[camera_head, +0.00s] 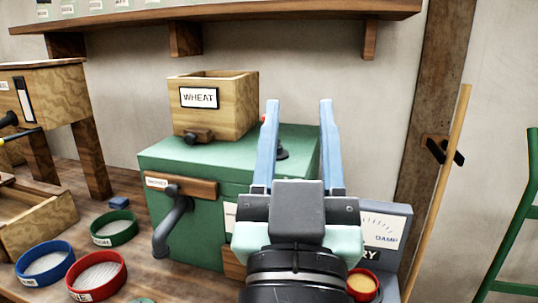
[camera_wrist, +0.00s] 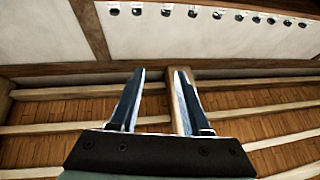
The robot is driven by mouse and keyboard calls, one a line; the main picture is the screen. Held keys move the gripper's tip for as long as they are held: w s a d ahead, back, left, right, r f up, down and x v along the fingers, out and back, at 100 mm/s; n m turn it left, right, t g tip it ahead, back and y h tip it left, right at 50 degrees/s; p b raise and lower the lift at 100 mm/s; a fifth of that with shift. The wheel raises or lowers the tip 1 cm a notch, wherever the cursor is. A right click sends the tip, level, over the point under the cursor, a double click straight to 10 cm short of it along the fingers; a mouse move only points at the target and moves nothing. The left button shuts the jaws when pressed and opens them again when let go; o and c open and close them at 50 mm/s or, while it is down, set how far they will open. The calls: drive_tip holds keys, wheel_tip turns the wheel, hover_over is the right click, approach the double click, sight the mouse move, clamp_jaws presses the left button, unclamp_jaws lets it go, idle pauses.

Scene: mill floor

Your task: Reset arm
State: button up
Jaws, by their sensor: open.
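My gripper (camera_head: 298,145) is raised in front of the green mill box, with its two blue fingers pointing up, apart and empty. In the wrist view my gripper (camera_wrist: 155,100) also shows spread fingers with nothing between them. The wrist camera looks up towards a wooden ceiling with beams (camera_wrist: 60,94) and a pale wall. My wrist and gripper body hide part of the mill box's front and right side.
The green mill box (camera_head: 195,225) carries a wooden WHEAT hopper (camera_head: 226,110) and a dark crank handle (camera_head: 172,228). Ring sieves in green (camera_head: 114,227), blue (camera_head: 45,263) and red (camera_head: 97,275) lie left. A DAMP/DRY dial (camera_head: 383,225) stands right. A shelf (camera_head: 230,16) runs overhead.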

drive_tip(key=s+a+r+t+y+p, duration=0.1)
drive_tip(key=s+r+p, duration=0.1)
drive_tip(key=r+p, duration=0.6)
drive_tip(key=s+a+r+t+y+p, duration=0.1)
drive_tip(key=r+p, duration=0.7)
drive_tip(key=r, duration=1)
drive_tip(key=shift+s+a+n+t, duration=0.3)
drive_tip(key=shift+s+a+t, duration=0.25)
drive_tip(key=shift+s, duration=0.65)
